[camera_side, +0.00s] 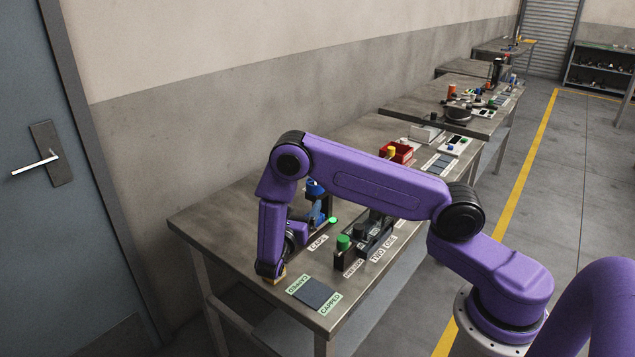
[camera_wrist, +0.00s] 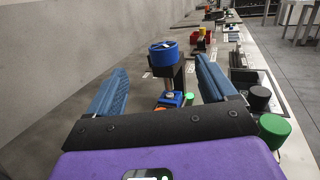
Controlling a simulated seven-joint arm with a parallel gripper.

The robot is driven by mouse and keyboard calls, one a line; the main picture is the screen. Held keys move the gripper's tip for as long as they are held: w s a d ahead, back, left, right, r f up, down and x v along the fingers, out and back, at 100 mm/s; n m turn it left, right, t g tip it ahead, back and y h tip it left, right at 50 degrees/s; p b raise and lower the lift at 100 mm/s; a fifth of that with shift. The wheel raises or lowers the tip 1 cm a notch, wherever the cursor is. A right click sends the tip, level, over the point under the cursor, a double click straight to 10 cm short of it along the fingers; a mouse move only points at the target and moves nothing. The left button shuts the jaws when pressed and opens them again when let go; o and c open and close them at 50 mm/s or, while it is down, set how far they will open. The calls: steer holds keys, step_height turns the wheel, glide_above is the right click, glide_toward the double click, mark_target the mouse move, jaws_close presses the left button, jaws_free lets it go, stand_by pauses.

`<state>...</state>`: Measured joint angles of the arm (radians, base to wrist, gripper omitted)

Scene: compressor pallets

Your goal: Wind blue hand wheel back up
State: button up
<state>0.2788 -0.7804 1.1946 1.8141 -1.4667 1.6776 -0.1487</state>
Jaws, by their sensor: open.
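The blue hand wheel (camera_wrist: 165,50) sits on top of a dark press stand (camera_wrist: 172,80) with a blue base part (camera_wrist: 171,98). In the side view the wheel (camera_side: 315,187) shows only partly behind my arm. My gripper (camera_wrist: 160,82) is open and empty in the wrist view, with a blue ribbed finger on each side. The wheel and stand lie ahead of the fingers, seen between them and apart from both.
A dark pad (camera_side: 315,293) labelled "CAPPED" lies at the bench front. A red bin (camera_side: 398,153) stands farther back.

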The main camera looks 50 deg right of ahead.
steer(key=w+d, duration=0.1)
steer(key=d, duration=0.3)
steer(key=w+d+m+g, duration=0.1)
steer(key=w+d, duration=0.1)
steer(key=d, duration=0.3)
steer(key=w+d+f+g, duration=0.1)
steer(key=w+d, duration=0.1)
steer(key=d, duration=0.3)
steer(key=shift+w, duration=0.1)
steer(key=shift+c, duration=0.3)
steer(key=c, duration=0.9)
